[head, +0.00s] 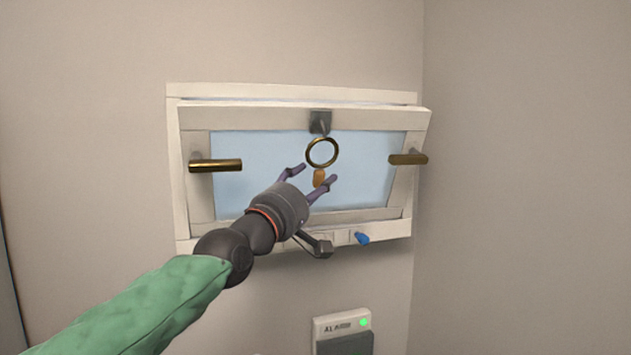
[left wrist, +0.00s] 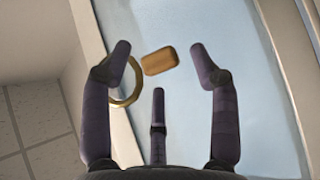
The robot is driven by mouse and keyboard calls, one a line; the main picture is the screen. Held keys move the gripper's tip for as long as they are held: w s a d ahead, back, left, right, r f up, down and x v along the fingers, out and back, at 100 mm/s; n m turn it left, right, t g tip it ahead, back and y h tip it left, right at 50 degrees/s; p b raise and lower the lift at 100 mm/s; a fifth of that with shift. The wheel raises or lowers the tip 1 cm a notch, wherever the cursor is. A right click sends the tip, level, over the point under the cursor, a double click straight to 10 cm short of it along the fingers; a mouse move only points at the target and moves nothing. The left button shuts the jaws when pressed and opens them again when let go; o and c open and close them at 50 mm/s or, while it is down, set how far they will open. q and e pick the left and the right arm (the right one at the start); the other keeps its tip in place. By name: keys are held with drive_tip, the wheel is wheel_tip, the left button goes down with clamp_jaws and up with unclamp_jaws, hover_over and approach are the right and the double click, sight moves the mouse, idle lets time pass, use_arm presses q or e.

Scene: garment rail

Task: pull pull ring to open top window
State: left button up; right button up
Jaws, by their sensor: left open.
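The pull ring (head: 337,153) is a brass ring hanging from a dark bracket (head: 320,122) at the top middle of the window sash (head: 270,118). A small orange-brown tag (head: 319,178) shows just below the ring. The sash leans out from its white frame (head: 290,92) at the top. My left gripper (head: 318,173) is open in front of the pane, just below the ring. In the left wrist view, the tag (left wrist: 158,61) shows between the fingertips, and the ring (left wrist: 138,88) is partly hidden behind the left finger. Neither is gripped. My right gripper is not in view.
Brass handles stick out on the sash's left (head: 216,165) and right (head: 408,159). A blue knob (head: 362,238) and a dark lever (head: 318,246) sit along the bottom edge. A side wall stands on the right.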

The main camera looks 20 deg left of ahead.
use_arm(q)
drive_tip(key=shift+x, duration=0.8)
clamp_jaws()
